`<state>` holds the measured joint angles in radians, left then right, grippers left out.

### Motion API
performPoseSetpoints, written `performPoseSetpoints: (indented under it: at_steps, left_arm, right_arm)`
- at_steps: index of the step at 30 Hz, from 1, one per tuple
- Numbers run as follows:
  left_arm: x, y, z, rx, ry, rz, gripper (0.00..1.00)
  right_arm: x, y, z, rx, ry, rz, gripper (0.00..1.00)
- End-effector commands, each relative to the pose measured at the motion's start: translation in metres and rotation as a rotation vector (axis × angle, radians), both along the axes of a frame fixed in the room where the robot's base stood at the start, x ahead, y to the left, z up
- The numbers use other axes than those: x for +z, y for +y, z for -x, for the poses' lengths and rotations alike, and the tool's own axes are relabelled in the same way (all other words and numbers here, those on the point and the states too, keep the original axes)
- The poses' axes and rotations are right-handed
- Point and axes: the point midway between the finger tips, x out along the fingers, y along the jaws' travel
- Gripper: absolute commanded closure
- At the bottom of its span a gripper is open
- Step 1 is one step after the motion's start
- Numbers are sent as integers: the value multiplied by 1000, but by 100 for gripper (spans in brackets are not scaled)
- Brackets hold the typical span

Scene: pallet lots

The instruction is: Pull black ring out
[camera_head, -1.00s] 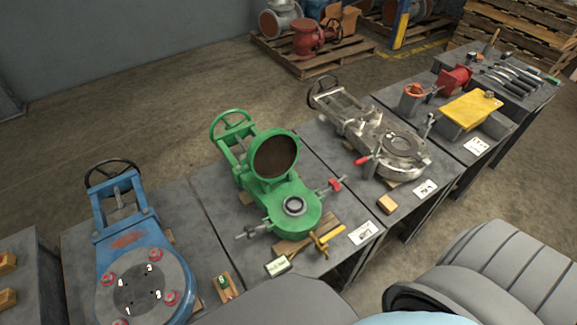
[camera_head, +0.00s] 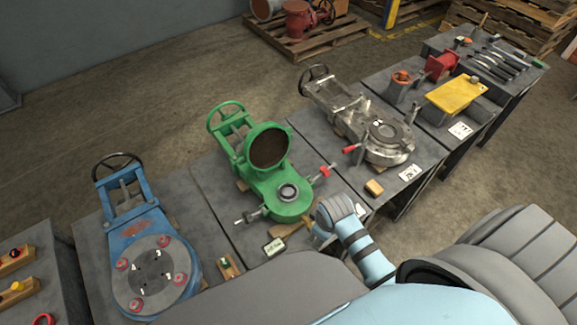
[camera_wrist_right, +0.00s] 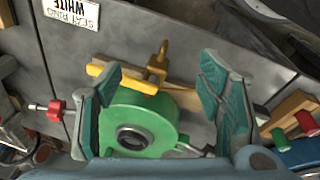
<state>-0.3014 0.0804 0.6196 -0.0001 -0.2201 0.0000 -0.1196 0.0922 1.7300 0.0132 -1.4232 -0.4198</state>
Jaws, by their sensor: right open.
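The black ring (camera_head: 289,192) sits in the round seat of the green valve body (camera_head: 262,192), whose round lid stands open behind it. In the right wrist view the ring (camera_wrist_right: 133,138) shows low in the picture, inside the green body (camera_wrist_right: 150,112). My right gripper (camera_head: 319,226) is beside the near right end of the green valve, apart from the ring. In the right wrist view its two teal-padded fingers (camera_wrist_right: 160,72) are spread wide with nothing held. The green body is seen between and beyond them. My left gripper is not in view.
A yellow tool (camera_wrist_right: 127,79) lies on a wooden block by the valve, mostly hidden by my arm in the head view. A blue valve (camera_head: 150,262) stands left, a grey valve (camera_head: 372,128) right. A label card (camera_head: 275,246) lies in front.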

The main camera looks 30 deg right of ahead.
Motion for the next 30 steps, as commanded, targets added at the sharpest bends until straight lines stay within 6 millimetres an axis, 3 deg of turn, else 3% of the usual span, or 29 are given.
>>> performPoseSetpoints:
  at_steps: [1, 5, 9, 15, 20, 30]
  left_arm:
    - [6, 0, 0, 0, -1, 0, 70]
    - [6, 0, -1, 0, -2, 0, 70]
    - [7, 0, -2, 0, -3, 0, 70]
    - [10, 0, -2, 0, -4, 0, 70]
    - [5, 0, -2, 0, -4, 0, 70]
    - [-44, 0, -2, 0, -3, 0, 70]
  right_arm:
    - [15, 1, -19, 51, 4, 7, 38]
    - [17, 3, -65, 222, 65, 19, 38]
    - [32, 8, -113, 424, 128, 21, 38]
    - [68, 17, -163, 688, 191, 7, 38]
    - [75, 20, -173, 766, 207, 1, 38]
    - [31, 20, -172, 764, 206, 2, 38]
